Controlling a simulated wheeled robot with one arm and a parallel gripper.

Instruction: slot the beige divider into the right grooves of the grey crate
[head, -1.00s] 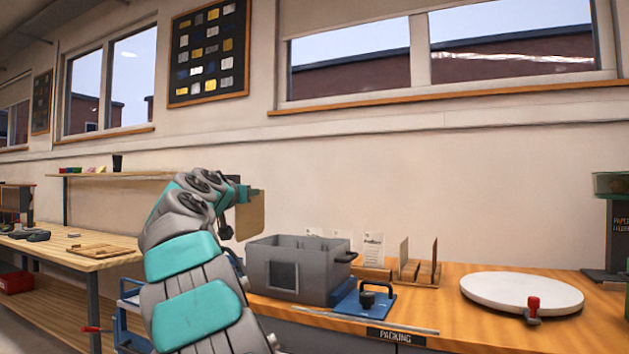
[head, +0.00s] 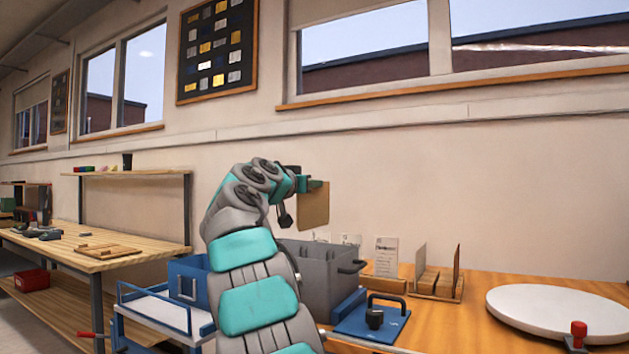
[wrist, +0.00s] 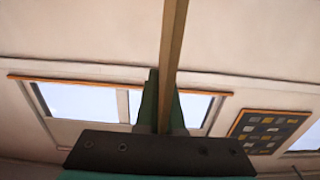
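The beige divider (head: 314,208) hangs upright in the air from my gripper (head: 313,184), above the grey crate in the picture. My gripper is shut on its upper part. In the wrist view the divider (wrist: 174,50) shows edge-on as a thin strip between the fingers (wrist: 163,112). The grey crate (head: 335,283) stands on the packing bench, open at the top. My arm hides its left part, and its inner grooves cannot be made out. The divider is apart from the crate.
A blue plate with a black knob (head: 372,318) lies in front of the crate. A wooden rack (head: 436,290) with upright panels and a white turntable (head: 560,312) stand to the right. A blue cart (head: 160,306) with a blue bin (head: 188,280) is at left.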

